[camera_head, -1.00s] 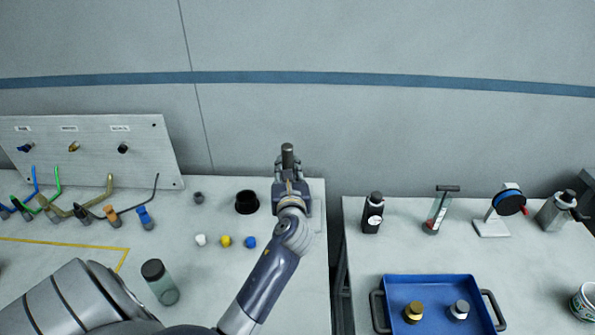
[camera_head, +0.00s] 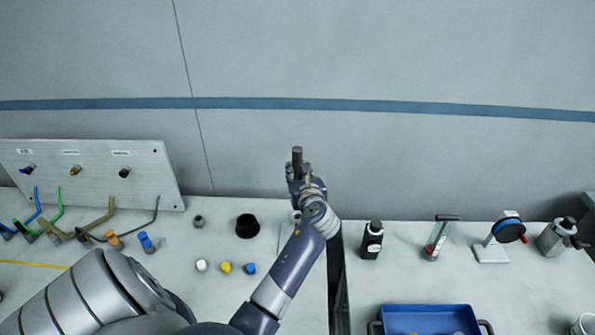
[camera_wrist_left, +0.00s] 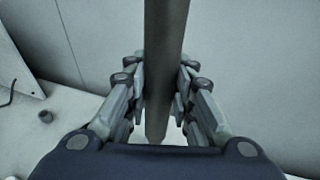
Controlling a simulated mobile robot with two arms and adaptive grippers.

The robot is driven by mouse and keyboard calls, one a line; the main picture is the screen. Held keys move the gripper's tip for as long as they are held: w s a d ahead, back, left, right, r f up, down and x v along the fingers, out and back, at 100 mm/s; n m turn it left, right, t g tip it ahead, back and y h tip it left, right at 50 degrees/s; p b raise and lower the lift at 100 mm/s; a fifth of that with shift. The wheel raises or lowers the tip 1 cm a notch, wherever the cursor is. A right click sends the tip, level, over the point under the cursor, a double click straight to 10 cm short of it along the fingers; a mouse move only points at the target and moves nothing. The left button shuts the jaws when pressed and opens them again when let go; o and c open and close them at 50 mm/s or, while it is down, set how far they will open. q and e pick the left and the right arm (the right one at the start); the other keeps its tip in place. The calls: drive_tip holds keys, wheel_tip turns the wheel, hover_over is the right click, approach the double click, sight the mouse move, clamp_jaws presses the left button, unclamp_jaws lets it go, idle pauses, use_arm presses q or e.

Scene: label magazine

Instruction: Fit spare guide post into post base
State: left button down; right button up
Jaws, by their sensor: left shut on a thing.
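My left gripper (camera_head: 300,178) is shut on a dark grey guide post (camera_head: 297,156). It holds the post at the back right of the left table, near its right edge. In the left wrist view the post (camera_wrist_left: 164,60) runs between both fingers (camera_wrist_left: 159,95) and its far end shows just beyond them. I cannot pick out the post base with certainty. A black round cup-like part (camera_head: 247,226) stands on the table left of the gripper. A small dark grey cylinder (camera_head: 198,221) stands farther left. My right gripper is not in view.
White, yellow and blue caps (camera_head: 226,267) sit in front of the black part. A gap separates the right table, which holds a dark bottle (camera_head: 372,240) and a blue tray (camera_head: 428,318).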

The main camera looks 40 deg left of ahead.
use_arm(q)
drive_tip(key=shift+f+b, duration=1.7)
drive_tip(key=shift+f, duration=1.1)
drive_tip(key=shift+p, duration=0.55)
drive_tip(key=shift+p, duration=0.6)
drive_tip(key=shift+f+b, duration=0.4)
drive_tip(key=shift+f, duration=0.25)
drive_tip(key=shift+f+b, duration=0.55)
drive_tip(key=shift+f, duration=0.6)
